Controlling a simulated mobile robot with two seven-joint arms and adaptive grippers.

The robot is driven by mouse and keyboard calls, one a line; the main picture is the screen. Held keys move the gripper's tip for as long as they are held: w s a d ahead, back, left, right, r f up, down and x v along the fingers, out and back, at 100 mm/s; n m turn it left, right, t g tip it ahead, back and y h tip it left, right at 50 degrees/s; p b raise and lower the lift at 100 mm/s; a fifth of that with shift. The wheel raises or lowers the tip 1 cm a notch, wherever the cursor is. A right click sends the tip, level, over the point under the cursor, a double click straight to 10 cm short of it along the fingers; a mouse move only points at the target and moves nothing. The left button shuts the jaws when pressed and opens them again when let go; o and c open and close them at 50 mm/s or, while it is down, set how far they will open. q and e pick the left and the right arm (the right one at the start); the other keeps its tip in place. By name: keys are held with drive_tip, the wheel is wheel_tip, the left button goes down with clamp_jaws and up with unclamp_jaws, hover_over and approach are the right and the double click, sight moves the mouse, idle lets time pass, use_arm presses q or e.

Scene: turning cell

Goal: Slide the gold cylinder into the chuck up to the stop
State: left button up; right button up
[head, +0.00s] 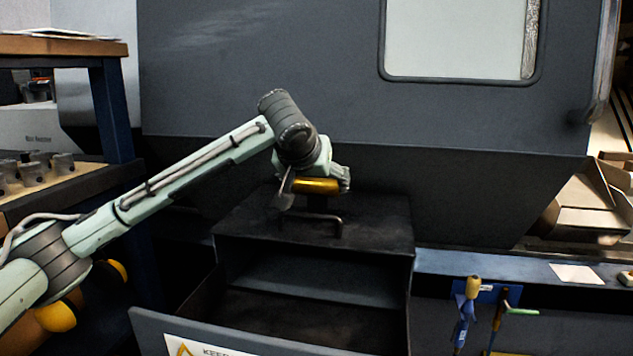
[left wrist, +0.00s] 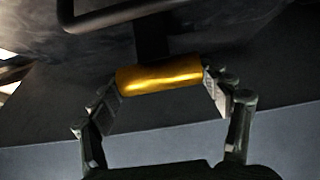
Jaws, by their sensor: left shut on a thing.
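The gold cylinder (head: 317,185) is held sideways in my left gripper (head: 314,187), above the dark top of a cabinet. In the left wrist view the gold cylinder (left wrist: 160,75) lies crosswise between the two fingers of my left gripper (left wrist: 161,81), with one finger pad at each end. A dark post and bar show just behind it; I cannot tell how near they are. The chuck and its stop are not visible in either view. My right gripper is not in view.
The dark cabinet (head: 375,230) has a bent handle (head: 338,226) on top and an open front. A large grey machine housing (head: 260,75) with a window (head: 455,40) stands behind. A shelf with grey parts (head: 62,163) is at left. Tools (head: 468,310) hang at lower right.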

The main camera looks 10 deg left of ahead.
use_arm(q)
drive_tip(key=o, duration=1.4)
drive_tip(key=shift+f, duration=0.1)
drive_tip(key=v, duration=1.2)
drive_tip(key=shift+s, duration=0.1)
